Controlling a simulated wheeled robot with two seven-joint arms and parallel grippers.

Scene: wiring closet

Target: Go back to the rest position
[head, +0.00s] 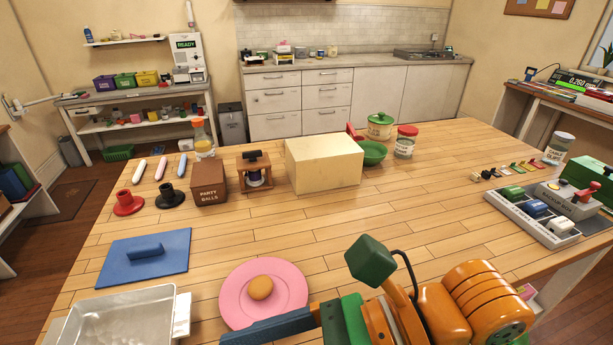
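My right arm comes in at the bottom right with orange links. Its gripper (268,327) points left along the bottom edge, in front of the pink plate. One dark blue finger shows, and the other is not clearly visible, so I cannot tell whether it is open or shut. I see nothing held in the part that shows. My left gripper is not in view.
A pink plate (232,305) with a round brown bun (260,288) lies near the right gripper. A grey tray (78,322), blue board (118,262), cream box (324,168), brown box (209,190) and switch panel (522,213) stand around. The table's middle is clear.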

